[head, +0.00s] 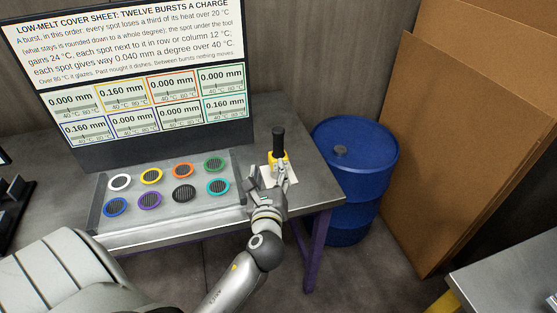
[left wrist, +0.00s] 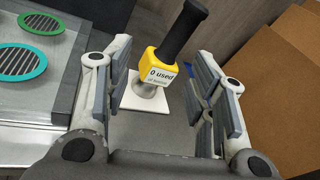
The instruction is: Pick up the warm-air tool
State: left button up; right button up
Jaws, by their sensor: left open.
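The warm-air tool (head: 279,146) has a black upright handle, a yellow body and a grey metal nozzle end. It stands on a small white pad at the right end of the grey table. In the left wrist view the tool (left wrist: 160,67) shows between my finger pads, further out, with a label reading "0 used" on its yellow body. The white pad (left wrist: 131,98) shows under it. My left gripper (head: 279,174) is open and empty, just in front of the tool; in the left wrist view its two fingers stand wide apart on either side of it. My right gripper is not in view.
A tray (head: 160,222) with several coloured ring-edged round grilles lies left of the tool. A screen (head: 140,70) with text and readings stands behind it. A blue drum (head: 355,165) and brown boards (head: 440,130) stand to the right. Another table (head: 520,270) is at lower right.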

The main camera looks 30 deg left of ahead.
aim_at(278, 142)
pick_arm(q)
jog(key=w+m, duration=0.1)
jog(key=w, duration=0.1)
jog(key=w+a+r+m, duration=0.1)
jog(key=w, duration=0.1)
jog(key=w+a+r+m+t, duration=0.1)
jog(key=w+m, duration=0.1)
jog(key=shift+w+r+p, duration=0.1)
jog(key=shift+p, duration=0.2)
jog(key=shift+x, duration=2.9)
jog(key=shift+w+d, duration=0.1)
jog(key=shift+d, duration=0.05)
grip_shut()
